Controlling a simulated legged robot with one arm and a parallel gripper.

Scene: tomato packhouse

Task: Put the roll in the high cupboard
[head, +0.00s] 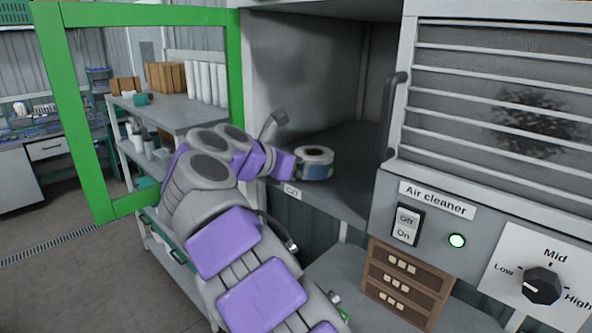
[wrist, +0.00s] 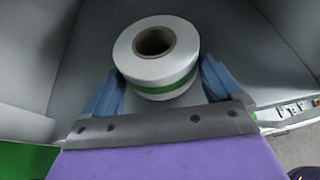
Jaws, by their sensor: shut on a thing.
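The roll (head: 316,155) is white with a brown core and lies flat, its hole facing up. In the wrist view the roll (wrist: 156,58) shows a green band around its side. My gripper (wrist: 160,85) is shut on it, with one blue finger on each side. In the head view my gripper (head: 305,168) reaches into the cupboard from the left, just above the front part of its floor. The cupboard (head: 352,203) is grey, with its green-framed door (head: 236,80) standing open to the left. I cannot tell whether the roll touches the cupboard floor.
The air cleaner (head: 437,205) with a vertical handle (head: 392,115) stands close on the right. A small brown drawer unit (head: 405,285) is below the cupboard. Shelving (head: 180,113) with white rolls and boxes stands behind the open door. The cupboard floor behind the roll looks clear.

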